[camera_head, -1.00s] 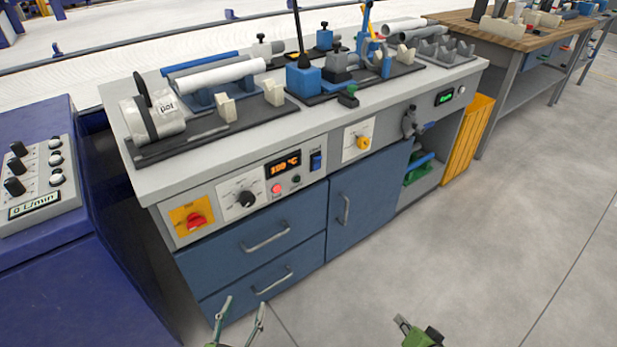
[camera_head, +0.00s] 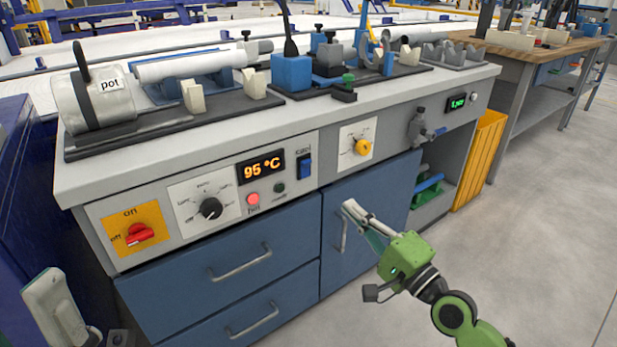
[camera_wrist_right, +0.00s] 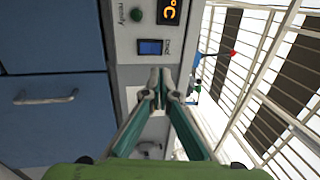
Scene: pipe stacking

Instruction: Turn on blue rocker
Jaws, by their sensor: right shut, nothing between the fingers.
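The blue rocker (camera_head: 304,166) is a small upright switch on the grey front panel, right of the orange temperature display (camera_head: 261,168), which reads 95 °C. In the right wrist view the rocker (camera_wrist_right: 150,47) shows just beyond my fingertips, slightly to the left. My right gripper (camera_head: 349,208) is shut and empty, in front of the blue cabinet door, below and right of the rocker and apart from it. Its closed fingers (camera_wrist_right: 163,85) point at the panel in the wrist view. A pale part of my left gripper (camera_head: 52,305) shows at the lower left; its jaws cannot be made out.
The panel also holds a red switch (camera_head: 139,235) on yellow, a black dial (camera_head: 210,208), a lit red light (camera_head: 253,199) and a yellow knob (camera_head: 362,147). A door handle (camera_head: 344,233) is close to my right fingers. The bench top carries a pot (camera_head: 92,103) and pipe fixtures.

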